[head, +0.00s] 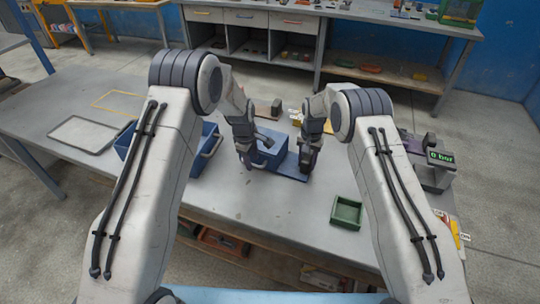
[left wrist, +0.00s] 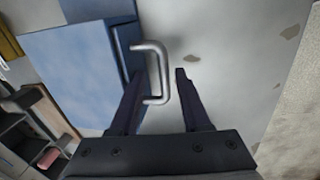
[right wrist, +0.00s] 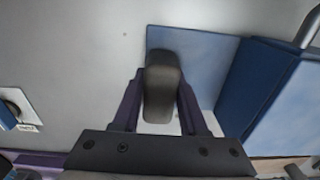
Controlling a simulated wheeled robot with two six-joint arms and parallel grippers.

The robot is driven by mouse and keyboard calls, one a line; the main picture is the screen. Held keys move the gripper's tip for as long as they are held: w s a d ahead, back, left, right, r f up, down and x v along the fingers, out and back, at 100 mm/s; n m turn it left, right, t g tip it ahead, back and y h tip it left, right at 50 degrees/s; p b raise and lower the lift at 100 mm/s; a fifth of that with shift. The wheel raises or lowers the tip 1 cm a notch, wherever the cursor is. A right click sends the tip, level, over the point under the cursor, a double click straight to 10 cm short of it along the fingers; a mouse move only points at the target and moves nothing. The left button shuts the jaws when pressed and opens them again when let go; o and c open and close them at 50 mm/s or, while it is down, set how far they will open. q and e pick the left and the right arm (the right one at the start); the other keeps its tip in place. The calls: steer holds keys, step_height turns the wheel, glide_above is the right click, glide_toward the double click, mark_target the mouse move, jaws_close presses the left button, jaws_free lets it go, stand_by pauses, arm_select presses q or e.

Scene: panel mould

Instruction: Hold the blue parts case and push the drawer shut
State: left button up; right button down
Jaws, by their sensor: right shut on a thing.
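The blue parts case (head: 268,147) stands on the grey table, with a flat blue base plate (head: 290,168) reaching out on its right. A dark grey grip (right wrist: 163,85) rises from that plate in the right wrist view. My right gripper (head: 305,168) is shut on this grip. The drawer's silver bar handle (left wrist: 162,72) is on the case's other side. My left gripper (left wrist: 160,78) is open, one finger on each side of the handle. The drawer front (left wrist: 125,50) shows edge-on; how far out it is cannot be told.
A blue bin (head: 207,150) stands left of the case, close to my left arm. A green tray (head: 347,212) lies at the front right. Table in front of the case is clear.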

arm_select(q)
steer(key=shift+r, duration=0.15)
step_height(320, 180, up, 12)
steer(key=s, duration=0.2)
steer(key=shift+a+f, duration=0.2)
steer(key=shift+a, duration=0.2)
arm_select(e)
steer(key=shift+c, duration=1.8)
jaws_free()
